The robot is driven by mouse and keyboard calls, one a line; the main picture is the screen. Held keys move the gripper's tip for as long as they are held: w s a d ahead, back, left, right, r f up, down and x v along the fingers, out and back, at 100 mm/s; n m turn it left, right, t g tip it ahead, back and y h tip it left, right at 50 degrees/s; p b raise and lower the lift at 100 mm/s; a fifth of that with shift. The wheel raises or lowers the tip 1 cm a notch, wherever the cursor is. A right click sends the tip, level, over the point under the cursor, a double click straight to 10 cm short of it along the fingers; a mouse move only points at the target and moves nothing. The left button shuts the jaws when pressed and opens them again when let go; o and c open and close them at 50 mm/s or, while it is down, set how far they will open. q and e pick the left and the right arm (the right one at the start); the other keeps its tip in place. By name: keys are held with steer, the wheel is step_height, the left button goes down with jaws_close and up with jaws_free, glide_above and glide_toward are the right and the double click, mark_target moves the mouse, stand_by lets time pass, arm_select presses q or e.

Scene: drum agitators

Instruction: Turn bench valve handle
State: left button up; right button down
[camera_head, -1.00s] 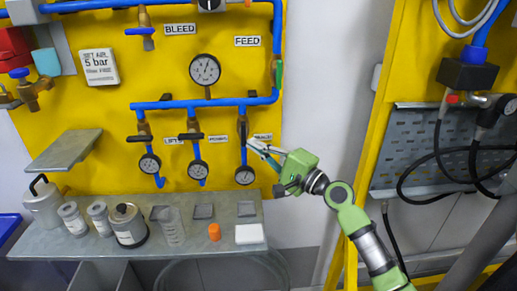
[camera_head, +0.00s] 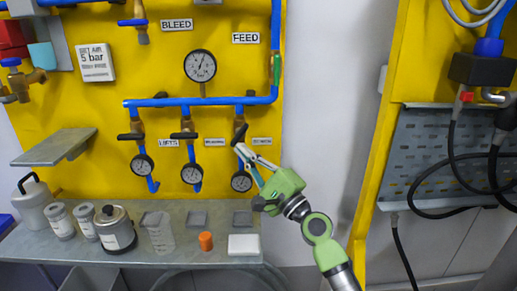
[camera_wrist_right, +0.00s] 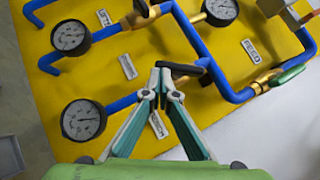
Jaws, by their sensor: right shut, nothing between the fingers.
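The black bench valve handle (camera_head: 240,135) sits on the rightmost of the three blue drop pipes and stands tilted, not level like its two neighbours. In the right wrist view the dark handle (camera_wrist_right: 181,69) lies just at the fingertips. My right gripper (camera_head: 239,149) is shut and empty, with its tips at the handle's lower end. Its tips (camera_wrist_right: 163,69) seem to touch or nearly touch the handle; I cannot tell which. My left gripper is not in view.
Two similar black handles (camera_head: 184,135) (camera_head: 131,136) sit to the left, with gauges below them. A gauge (camera_head: 241,181) is close below the gripper. A grey shelf (camera_head: 190,258) below carries cans, a beaker and an orange piece (camera_head: 206,241).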

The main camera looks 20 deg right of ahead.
steer(key=shift+w+a, duration=0.1)
steer(key=shift+a, duration=0.25)
steer(key=shift+a+f, duration=0.1)
steer(key=shift+w+a+r, duration=0.1)
steer(key=shift+w+a, duration=0.05)
steer(key=shift+a, duration=0.3)
steer(key=shift+w+a+r, duration=0.1)
steer(key=shift+w+a, duration=0.05)
steer(key=shift+a, duration=0.45)
stand_by(1.3)
